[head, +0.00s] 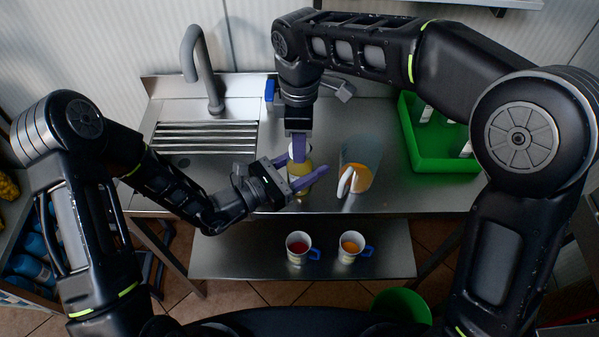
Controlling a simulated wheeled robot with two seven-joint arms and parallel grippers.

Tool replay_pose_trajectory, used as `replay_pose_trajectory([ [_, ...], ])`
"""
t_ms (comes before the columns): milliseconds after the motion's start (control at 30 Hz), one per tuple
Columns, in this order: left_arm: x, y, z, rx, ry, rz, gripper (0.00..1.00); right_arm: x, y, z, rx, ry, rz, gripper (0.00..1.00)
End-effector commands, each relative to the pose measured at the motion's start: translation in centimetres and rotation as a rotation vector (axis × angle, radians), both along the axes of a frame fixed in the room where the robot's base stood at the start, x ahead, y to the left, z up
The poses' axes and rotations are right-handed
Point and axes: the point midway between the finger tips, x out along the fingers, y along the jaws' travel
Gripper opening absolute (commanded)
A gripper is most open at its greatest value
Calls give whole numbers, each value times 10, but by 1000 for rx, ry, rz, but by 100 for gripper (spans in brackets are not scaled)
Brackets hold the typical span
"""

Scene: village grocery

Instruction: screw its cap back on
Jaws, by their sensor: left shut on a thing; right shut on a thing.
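A jar or bottle with yellow contents (308,166) stands upright on the steel counter (400,190). My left gripper (304,172), with purple fingers, reaches in from the left and is shut around its side. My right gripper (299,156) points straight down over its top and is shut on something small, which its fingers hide. I take that to be the cap, but I cannot see it clearly, nor whether it sits on the thread. A clear container with orange contents and a white part (357,180) stands just to the right.
A green crate (418,150) with white-topped items stands at the right of the counter. A sink with a grey tap (200,75) is at the left. Mugs of red (299,246) and orange drink (352,246) stand on the lower shelf. A green bucket (402,303) is on the floor.

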Motion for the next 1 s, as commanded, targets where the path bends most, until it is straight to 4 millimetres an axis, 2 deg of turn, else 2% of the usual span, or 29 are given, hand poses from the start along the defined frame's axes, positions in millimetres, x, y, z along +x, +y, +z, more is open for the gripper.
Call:
replay_pose_trajectory([
  [167, 0, 0, 0, 1, -1, 0, 0, 1, 0, 0, 1, -2, -273, 0],
  [433, 0, 0, 0, 1, -1, -1, 0, 0, 0, 0, 2, -2, -925, 0],
  [467, 0, 0, 0, 0, -1, -1, 0, 0, 0, 0, 2, -2, -974, 0],
  [600, 0, 0, 0, 1, -1, -1, 0, 1, 0, 0, 2, -1, -958, 0],
  [633, 0, 0, 0, 1, -1, -1, 0, 1, 0, 0, 2, -1, -957, 39],
  [900, 0, 0, 0, 0, 0, -1, 0, 0, 0, -1, 1, 0, -955, 61],
  [1000, 0, 0, 0, 0, 0, -1, 0, 0, 0, -1, 1, 0, -955, 63],
])
